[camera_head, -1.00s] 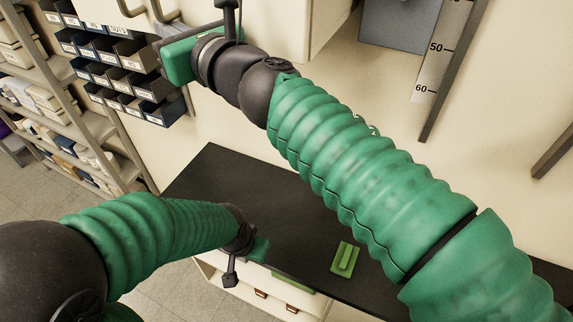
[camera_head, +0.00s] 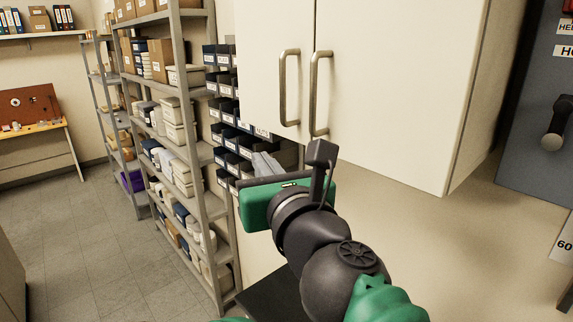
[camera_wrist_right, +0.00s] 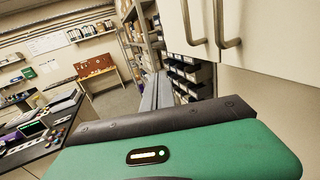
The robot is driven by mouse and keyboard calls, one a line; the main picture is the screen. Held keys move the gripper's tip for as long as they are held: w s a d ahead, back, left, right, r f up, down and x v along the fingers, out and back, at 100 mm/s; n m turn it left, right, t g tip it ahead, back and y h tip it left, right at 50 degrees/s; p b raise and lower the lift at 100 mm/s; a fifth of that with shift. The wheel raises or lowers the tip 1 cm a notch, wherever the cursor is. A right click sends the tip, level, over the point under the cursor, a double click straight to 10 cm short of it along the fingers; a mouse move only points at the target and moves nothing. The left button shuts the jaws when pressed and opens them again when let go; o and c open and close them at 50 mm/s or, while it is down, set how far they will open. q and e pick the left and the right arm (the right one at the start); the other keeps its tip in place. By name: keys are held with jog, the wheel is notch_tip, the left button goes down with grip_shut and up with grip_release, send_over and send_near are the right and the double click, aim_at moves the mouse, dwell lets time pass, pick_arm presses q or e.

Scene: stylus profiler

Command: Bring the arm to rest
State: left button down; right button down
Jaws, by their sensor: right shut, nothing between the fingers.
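My right arm reaches up from the lower right in the head view. Its right gripper (camera_head: 266,164) has a green body and grey fingers, which are shut and empty. The fingers point away, in front of the wall of small bins and just below the left part of the white cabinet. In the right wrist view the shut fingers (camera_wrist_right: 156,92) stand up beyond the green gripper body, with nothing between them. My left gripper is out of view. No stylus profiler can be made out.
A white wall cabinet (camera_head: 395,80) with two handles hangs close above and to the right of the gripper. Dark bins (camera_head: 222,110) and a loaded grey shelf (camera_head: 200,150) stand to its left. A black worktop (camera_head: 270,300) lies below. The floor (camera_head: 90,250) at left is clear.

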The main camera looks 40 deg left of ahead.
jog(key=w+d+f+m+t+h, duration=0.1)
jog(key=w+d+f+m+h, duration=0.6)
jog(key=d+f+m, duration=0.55)
jog(key=w+d+f+m+h, duration=0.4)
jog(key=w+d+f+m, duration=0.55)
jog(key=d+f, duration=0.5)
jog(key=s+d+f+m+g+h, duration=0.2)
jog(key=s+d+f+m, duration=0.1)
jog(key=d+f+m, duration=0.45)
jog(key=s+d+f+m+g+h, duration=0.1)
jog(key=s+d+f+m+h, duration=0.15)
jog(key=d+f+m, duration=0.55)
jog(key=s+d+f+m+g, duration=0.4)
jog(key=s+d+f+m, duration=0.4)
jog(key=s, duration=0.5)
jog(key=d+m, duration=0.2)
jog(key=d, duration=0.1)
jog(key=shift+s+d+m, duration=0.2)
jog(key=shift+s+m, duration=0.15)
jog(key=shift+f, duration=0.1)
